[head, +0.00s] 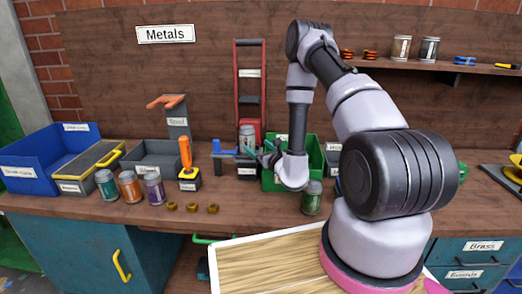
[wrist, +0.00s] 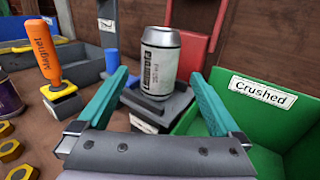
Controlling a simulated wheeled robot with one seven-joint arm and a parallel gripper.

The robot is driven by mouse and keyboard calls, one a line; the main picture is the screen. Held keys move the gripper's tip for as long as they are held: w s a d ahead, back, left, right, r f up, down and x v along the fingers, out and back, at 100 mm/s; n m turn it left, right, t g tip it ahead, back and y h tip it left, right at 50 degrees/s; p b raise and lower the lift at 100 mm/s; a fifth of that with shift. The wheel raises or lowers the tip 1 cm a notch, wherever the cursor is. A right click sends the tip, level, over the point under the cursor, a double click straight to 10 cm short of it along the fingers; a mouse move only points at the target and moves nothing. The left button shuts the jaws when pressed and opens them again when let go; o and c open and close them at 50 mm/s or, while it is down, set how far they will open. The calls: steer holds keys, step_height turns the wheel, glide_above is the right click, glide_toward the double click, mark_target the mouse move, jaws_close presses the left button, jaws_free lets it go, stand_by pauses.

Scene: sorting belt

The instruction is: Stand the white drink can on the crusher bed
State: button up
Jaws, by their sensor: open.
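The white drink can (wrist: 158,62) stands upright on the dark crusher bed (wrist: 176,104). In the head view the can (head: 247,134) shows at the foot of the red crusher frame (head: 236,85). My gripper (wrist: 159,75) is open, with one teal finger on each side of the can's lower part in the wrist view. Gaps show between the can and both fingers. The gripper also shows in the head view (head: 257,150), partly hidden by my own arm. The can's lower edge and the bed's front are visible between the fingers.
A green bin (wrist: 235,85) labelled Crushed stands close to the right finger. An orange-handled magnet (wrist: 45,55) stands at left. Several cans, including a green one (head: 106,184), and brass nuts (head: 191,207) are on the bench. Another can (head: 312,198) stands near the front edge.

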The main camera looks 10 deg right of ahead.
steer(key=s+a+r+n+g+y, duration=0.2)
steer(key=a+r+n+y, duration=0.25)
steer(key=r, duration=0.35)
steer(key=s+a+r+n+g+y, duration=0.1)
steer(key=s+a+r+n+y, duration=0.15)
steer(key=a+r+y, duration=0.35)
steer(key=s+a+r+n+g+y, duration=0.1)
steer(key=s+a+r+n+g, duration=0.1)
steer(key=s+r+n+g, duration=0.45)
steer(key=s+a+r+n+g+y, duration=0.1)
steer(key=s+a+r+n+g, duration=0.2)
steer(key=s+r+n+g, duration=0.35)
steer(key=s+d+r+n+g+h, duration=0.1)
steer(key=s+d+n+h, duration=0.15)
steer(key=s, duration=0.25)
steer(key=s+d+r+n+g+h, duration=0.1)
steer(key=s+d+n+h, duration=0.15)
steer(key=s+h, duration=0.2)
steer(key=s+d+r+n+t+h, duration=0.1)
steer(key=s+d+r+t+h, duration=0.1)
steer(key=d, duration=0.5)
steer(key=s+d+r+n+t+h, duration=0.2)
steer(key=d+r+t+h, duration=0.3)
steer(key=d+h, duration=0.1)
steer(key=shift+d+n+t, duration=0.3)
steer(key=shift+d+t, duration=0.1)
